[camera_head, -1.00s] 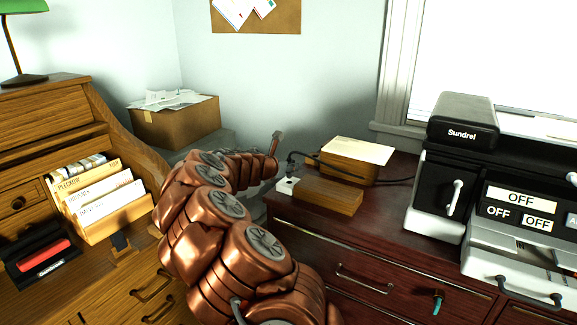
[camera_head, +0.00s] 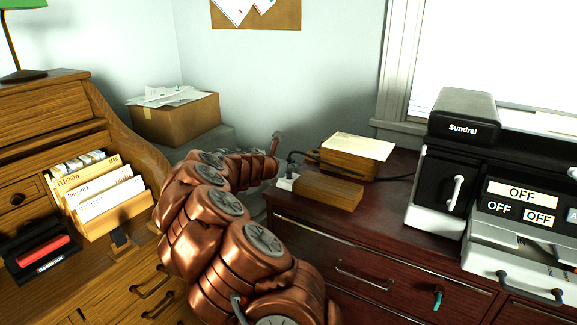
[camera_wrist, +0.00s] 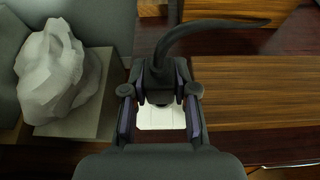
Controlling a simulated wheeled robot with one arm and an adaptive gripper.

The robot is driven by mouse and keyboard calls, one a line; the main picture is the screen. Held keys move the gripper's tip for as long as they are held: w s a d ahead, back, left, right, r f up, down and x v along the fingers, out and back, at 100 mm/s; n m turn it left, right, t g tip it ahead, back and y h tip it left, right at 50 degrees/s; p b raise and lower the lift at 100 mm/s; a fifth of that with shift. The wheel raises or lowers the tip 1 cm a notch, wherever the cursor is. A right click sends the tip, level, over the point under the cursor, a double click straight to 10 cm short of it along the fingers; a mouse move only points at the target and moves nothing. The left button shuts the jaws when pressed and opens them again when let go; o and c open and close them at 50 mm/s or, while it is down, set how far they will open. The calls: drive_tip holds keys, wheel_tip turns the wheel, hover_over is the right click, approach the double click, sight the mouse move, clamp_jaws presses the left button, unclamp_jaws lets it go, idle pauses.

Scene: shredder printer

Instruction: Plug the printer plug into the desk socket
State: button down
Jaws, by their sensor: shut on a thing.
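The printer plug (camera_wrist: 160,82) is black with a curved cord and sits between the fingers of my gripper (camera_wrist: 160,98) in the wrist view. My gripper is shut on it. The white desk socket (camera_wrist: 160,117) is right below the plug in that view. In the head view the plug (camera_head: 291,163) stands over the white socket (camera_head: 286,184) at the left end of the desk top. I cannot tell whether the prongs are inside it. The black printer (camera_head: 463,128) marked Sundrel stands at the right, with panels reading OFF.
A wooden block (camera_head: 328,189) lies right of the socket, and a wooden box with paper (camera_head: 357,149) is behind it. A cardboard box (camera_head: 175,122) stands at the back left. A roll-top desk with files (camera_head: 100,190) is at the left.

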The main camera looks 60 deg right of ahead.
drive_tip(key=shift+f+b, duration=0.4)
drive_tip(key=shift+f, duration=0.6)
drive_tip(key=c, duration=0.8)
unclamp_jaws()
drive_tip(key=shift+v, duration=6.05)
drive_tip(key=shift+w, duration=0.1)
